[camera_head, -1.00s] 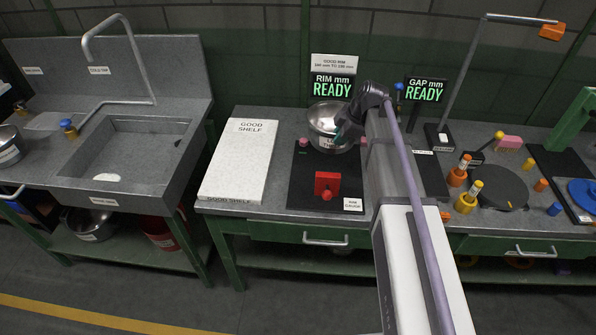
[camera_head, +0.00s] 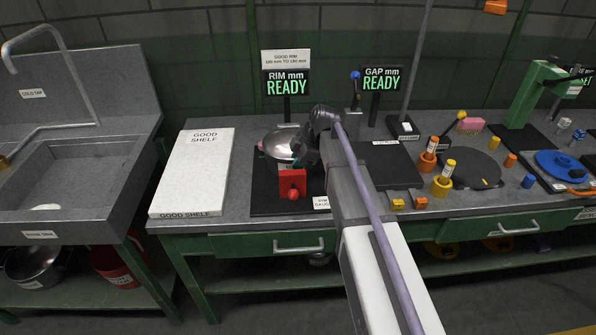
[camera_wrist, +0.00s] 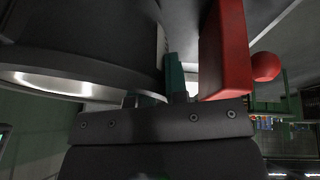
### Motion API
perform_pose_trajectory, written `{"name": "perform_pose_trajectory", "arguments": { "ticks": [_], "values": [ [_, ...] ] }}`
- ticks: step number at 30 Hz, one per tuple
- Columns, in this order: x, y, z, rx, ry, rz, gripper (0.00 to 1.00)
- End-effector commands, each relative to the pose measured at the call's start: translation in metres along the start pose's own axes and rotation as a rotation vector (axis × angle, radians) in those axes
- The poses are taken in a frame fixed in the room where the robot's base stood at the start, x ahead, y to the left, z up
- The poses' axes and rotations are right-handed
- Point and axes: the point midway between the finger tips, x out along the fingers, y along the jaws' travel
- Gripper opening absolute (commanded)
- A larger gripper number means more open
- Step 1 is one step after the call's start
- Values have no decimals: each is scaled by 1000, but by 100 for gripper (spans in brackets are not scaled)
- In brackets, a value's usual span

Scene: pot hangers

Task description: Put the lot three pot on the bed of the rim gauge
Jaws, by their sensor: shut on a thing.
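A shiny metal pot (camera_head: 279,143) is over the rear part of the rim gauge's black bed (camera_head: 264,199). Its lot label cannot be read here. I cannot tell whether its base touches the bed. My gripper (camera_head: 303,155) is at the pot's right side, shut on its edge. In the wrist view the pot (camera_wrist: 75,45) fills the left, and a teal finger (camera_wrist: 174,72) shows against it. The gauge's red block (camera_head: 291,182) stands at the front of the bed; in the wrist view this block (camera_wrist: 224,50) is close to the finger. The rim display (camera_head: 287,83) reads READY.
The white good shelf (camera_head: 192,170) lies left of the gauge, empty. The sink (camera_head: 50,180) is further left. The gap display (camera_head: 381,80) reads READY. Orange and yellow cups (camera_head: 442,183) and a dark disc (camera_head: 470,167) are to the right. A pot (camera_head: 38,265) sits below the sink.

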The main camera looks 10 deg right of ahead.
Motion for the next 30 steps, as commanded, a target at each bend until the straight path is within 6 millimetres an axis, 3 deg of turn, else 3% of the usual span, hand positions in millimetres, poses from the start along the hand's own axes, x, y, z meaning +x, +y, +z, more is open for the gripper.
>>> {"name": "perform_pose_trajectory", "arguments": {
  "ticks": [10,11,18,26,30],
  "values": [
    [6,-1,2,0,0,1,0],
    [5,-1,2,0,0,0,16],
    [4,-1,2,0,0,0,39],
    [3,0,1,0,0,0,40],
    [-14,0,-2,0,0,0,40]
  ]
}}
